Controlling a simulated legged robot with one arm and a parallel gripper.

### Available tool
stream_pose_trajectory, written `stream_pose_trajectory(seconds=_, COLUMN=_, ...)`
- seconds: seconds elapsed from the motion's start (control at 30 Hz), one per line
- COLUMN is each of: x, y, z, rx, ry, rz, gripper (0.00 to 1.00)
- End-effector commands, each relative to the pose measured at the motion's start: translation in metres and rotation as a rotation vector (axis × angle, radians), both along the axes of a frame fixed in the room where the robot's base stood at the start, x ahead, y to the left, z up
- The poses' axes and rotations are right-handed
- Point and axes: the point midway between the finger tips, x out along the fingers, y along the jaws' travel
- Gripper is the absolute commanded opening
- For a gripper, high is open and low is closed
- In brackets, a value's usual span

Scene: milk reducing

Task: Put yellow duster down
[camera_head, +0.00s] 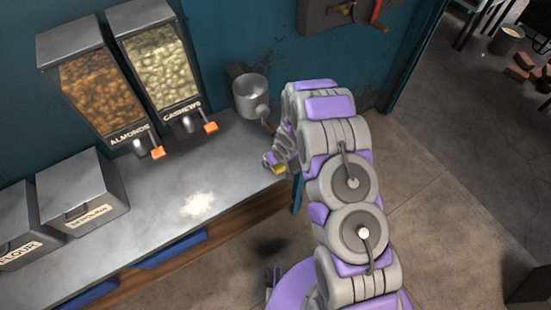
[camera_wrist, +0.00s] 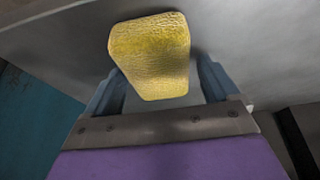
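The yellow duster (camera_wrist: 150,55) is a rough yellow block between the two blue fingers of my gripper (camera_wrist: 160,75) in the wrist view. The fingertips reach its two sides, and my gripper appears shut on it. In the head view, my gripper (camera_head: 273,160) is at the right end of the grey counter (camera_head: 150,225), with a little of the duster (camera_head: 279,169) showing. My arm hides part of this spot. I cannot tell whether the duster touches the counter top.
A metal mug (camera_head: 250,95) stands near the wall, close to my gripper. Dispensers of almonds (camera_head: 95,95) and cashews (camera_head: 160,65) are further left. Semolina (camera_head: 85,195) and flour (camera_head: 15,225) boxes stand at the left.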

Motion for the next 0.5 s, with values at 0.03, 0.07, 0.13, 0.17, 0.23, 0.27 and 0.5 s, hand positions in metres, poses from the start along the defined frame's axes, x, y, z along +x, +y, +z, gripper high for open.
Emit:
stream_pose_trajectory(seconds=0.03, x=-0.0001, y=0.0002, z=-0.0001, rx=0.000, ry=0.000, rz=0.000, gripper=0.94)
stream_pose_trajectory(seconds=0.07, x=-0.0001, y=0.0002, z=-0.0001, rx=0.000, ry=0.000, rz=0.000, gripper=0.95)
stream_pose_trajectory(seconds=0.13, x=-0.0001, y=0.0002, z=-0.0001, rx=0.000, ry=0.000, rz=0.000, gripper=0.95)
stream_pose_trajectory(seconds=0.17, x=-0.0002, y=0.0002, z=-0.0001, rx=0.000, ry=0.000, rz=0.000, gripper=0.95)
stream_pose_trajectory(seconds=0.23, x=-0.0002, y=0.0001, z=-0.0001, rx=0.000, ry=0.000, rz=0.000, gripper=0.95)
stream_pose_trajectory(seconds=0.27, x=-0.0002, y=0.0001, z=-0.0001, rx=0.000, ry=0.000, rz=0.000, gripper=0.95)
stream_pose_trajectory(seconds=0.5, x=-0.0003, y=-0.0009, z=0.0007, rx=0.001, ry=0.001, rz=0.000, gripper=0.95)
